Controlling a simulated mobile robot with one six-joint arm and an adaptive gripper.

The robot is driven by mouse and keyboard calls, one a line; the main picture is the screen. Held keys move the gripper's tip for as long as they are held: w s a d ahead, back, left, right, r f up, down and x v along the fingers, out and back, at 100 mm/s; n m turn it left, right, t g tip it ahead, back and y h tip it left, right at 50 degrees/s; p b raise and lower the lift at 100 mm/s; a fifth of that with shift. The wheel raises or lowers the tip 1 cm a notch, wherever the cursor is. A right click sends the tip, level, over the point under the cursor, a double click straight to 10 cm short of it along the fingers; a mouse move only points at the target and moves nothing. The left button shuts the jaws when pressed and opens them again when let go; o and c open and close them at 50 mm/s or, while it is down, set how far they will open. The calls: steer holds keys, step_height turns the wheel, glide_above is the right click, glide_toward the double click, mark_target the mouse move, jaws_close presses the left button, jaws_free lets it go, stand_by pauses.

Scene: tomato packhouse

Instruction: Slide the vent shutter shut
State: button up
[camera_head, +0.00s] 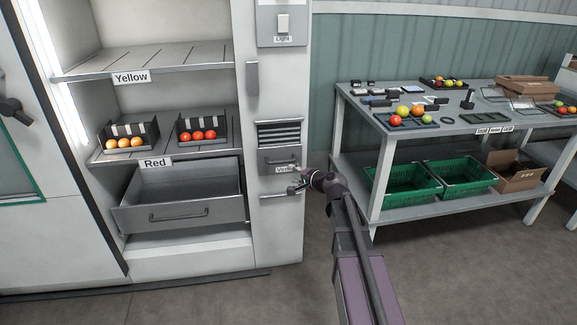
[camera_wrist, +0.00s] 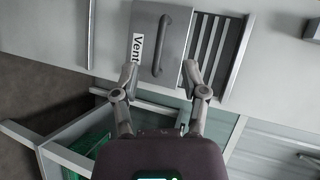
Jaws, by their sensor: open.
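The vent shutter (camera_head: 272,162) is a grey plate with a bar handle, low on the white cabinet's right column. Dark vent slats (camera_head: 279,133) show uncovered just above it. In the wrist view, turned sideways, the shutter (camera_wrist: 147,22) has its handle (camera_wrist: 166,42) beside the "Vent" label, with the open slats (camera_wrist: 212,45) to the right. My gripper (camera_head: 297,187) is just below the shutter in the head view. In the wrist view my gripper (camera_wrist: 160,78) is open and empty, its fingertips on either side of the handle's near end. I cannot tell the depth gap.
An open drawer (camera_head: 181,211) juts out left of the column, under shelves with tomato trays. A workbench (camera_head: 357,118) with tomatoes and tools stands to the right, green crates (camera_head: 402,184) on its lower shelf. The floor in front is clear.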

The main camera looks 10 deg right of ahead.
steer(key=s+a+r+n+g+h+p, duration=0.1)
steer(key=s+a+r+n+g+p, duration=0.1)
steer(key=s+r+p, duration=0.3)
steer(key=s+a+r+n+g+p, duration=0.2)
steer(key=s+r+n+g+p, duration=0.3)
steer(key=p, duration=0.9)
steer(key=shift+s+a+r+h, duration=0.25)
steer(key=shift+s+a+h, duration=0.15)
steer(key=shift+s, duration=1.45)
steer(key=shift+n, duration=0.3)
steer(key=w+d+f+m+t+b, duration=0.4)
steer(key=w+b, duration=0.4)
steer(key=b, duration=0.4)
steer(key=w+d+f+m+t+y+b, duration=0.1)
steer(key=w+d+f+m+t+b, duration=0.3)
steer(key=w+f+b, duration=0.4)
steer(key=shift+w+f+m+t+b, duration=0.55)
steer(key=shift+m+b, duration=0.85)
steer(key=shift+b, duration=0.85)
